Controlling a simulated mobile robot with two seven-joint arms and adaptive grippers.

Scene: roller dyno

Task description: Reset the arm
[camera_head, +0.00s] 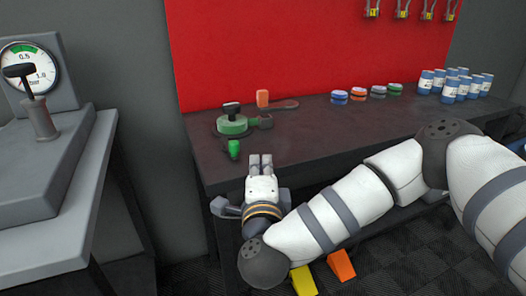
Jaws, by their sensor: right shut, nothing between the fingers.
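My right arm comes in from the right, bent at the elbow, with white links and dark grey joints. My right gripper (260,164) points away from me at the front left edge of the dark workbench (310,135). Its two grey fingertips are together and hold nothing. Just beyond it on the bench lies a small green item (234,149). Behind that sits a round green item with a black top (232,123). My left gripper does not show.
Several coloured discs (376,92) and blue-and-white cans (449,89) stand at the bench's back right. A pressure gauge (29,67) is on a grey machine at left. Yellow (303,281) and orange (341,265) pieces show below.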

